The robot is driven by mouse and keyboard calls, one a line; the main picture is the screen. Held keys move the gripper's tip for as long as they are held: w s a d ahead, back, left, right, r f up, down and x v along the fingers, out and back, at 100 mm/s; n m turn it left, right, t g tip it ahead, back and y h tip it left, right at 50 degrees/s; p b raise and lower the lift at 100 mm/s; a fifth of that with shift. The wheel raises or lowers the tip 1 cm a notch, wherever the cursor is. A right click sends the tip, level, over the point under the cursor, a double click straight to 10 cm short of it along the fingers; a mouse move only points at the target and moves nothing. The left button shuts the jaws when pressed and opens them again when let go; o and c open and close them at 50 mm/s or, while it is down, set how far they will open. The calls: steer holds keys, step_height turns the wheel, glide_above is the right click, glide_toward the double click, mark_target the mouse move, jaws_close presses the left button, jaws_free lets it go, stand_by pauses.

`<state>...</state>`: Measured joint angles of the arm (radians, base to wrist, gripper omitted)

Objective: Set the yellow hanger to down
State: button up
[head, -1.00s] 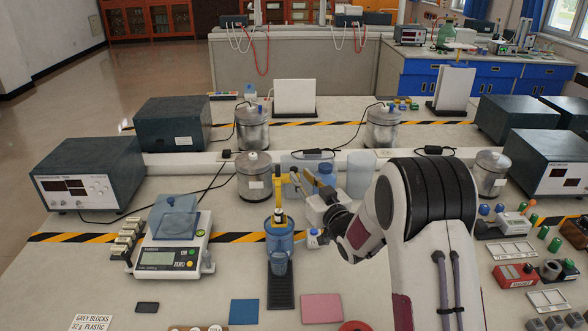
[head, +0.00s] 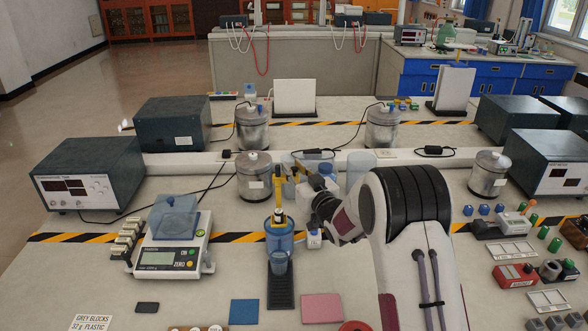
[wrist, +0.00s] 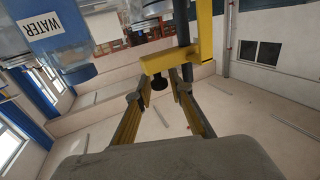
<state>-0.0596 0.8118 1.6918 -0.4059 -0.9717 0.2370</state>
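The yellow hanger (head: 279,188) stands upright on a dark stand (head: 281,290), over a clear blue beaker of water (head: 279,250). In the wrist view the hanger (wrist: 205,38) fills the upper middle, with a dark vertical post through it and a small black knob (wrist: 159,83) under its arm. My gripper (wrist: 160,92) is open. Its two fingers lie on either side of the knob, with a gap to each; I cannot tell whether the knob is at fingertip depth. In the head view my gripper is just right of the hanger, its fingertips partly hidden.
A metal canister (head: 254,177) is behind the hanger. A balance (head: 172,250) stands to the left. Blue (head: 244,311) and pink (head: 321,308) pads lie in front.

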jaws_close()
steer(key=shift+f, duration=0.1)
step_height(320, 180, down, 10)
stand_by(0.5)
jaws_free()
steer(key=shift+s, duration=0.15)
